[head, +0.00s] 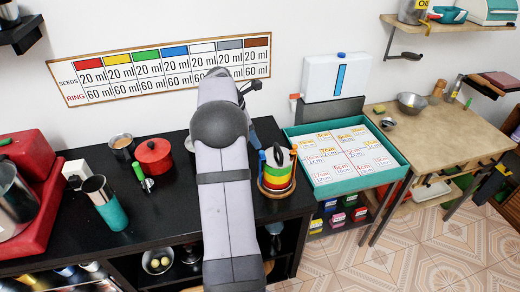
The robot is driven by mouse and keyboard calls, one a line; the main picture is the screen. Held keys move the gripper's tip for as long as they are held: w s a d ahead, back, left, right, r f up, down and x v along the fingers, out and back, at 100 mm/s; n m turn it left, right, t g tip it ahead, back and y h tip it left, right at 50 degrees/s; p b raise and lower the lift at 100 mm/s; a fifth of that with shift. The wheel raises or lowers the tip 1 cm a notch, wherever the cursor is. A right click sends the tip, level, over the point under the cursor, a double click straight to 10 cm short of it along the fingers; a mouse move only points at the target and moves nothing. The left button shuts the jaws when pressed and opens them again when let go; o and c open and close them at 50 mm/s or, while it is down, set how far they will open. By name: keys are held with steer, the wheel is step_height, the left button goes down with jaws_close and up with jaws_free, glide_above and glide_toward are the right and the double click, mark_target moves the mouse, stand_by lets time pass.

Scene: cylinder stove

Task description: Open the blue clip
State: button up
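A stack of coloured rings (277,177), with green, yellow and red bands, stands in a holder at the right end of the black counter. Small blue parts show at the holder's upper left (262,155) and upper right (293,150). I cannot tell whether either is the blue clip. My arm reaches up from the bottom middle and bends down behind its own grey link towards the stack. The dark end of my gripper (277,154) appears to be at the top of the stack. Its fingers are too small and covered to tell open from shut.
On the black counter (160,215) stand a red pot (154,157), a green-handled tool (143,178), a steel-and-teal cup (106,204) and a red machine (30,200) at left. A teal tray of labelled cards (325,188) lies right of the stack. A wooden table (440,130) is farther right.

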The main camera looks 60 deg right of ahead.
mark_target(261, 152)
steer(key=n, duration=0.3)
steer(key=shift+s+a, duration=0.15)
steer(key=shift+f, duration=0.1)
steer(key=shift+p+x, duration=1.2)
steer(key=shift+x, duration=2.4)
steer(key=shift+a, duration=0.1)
jaws_close()
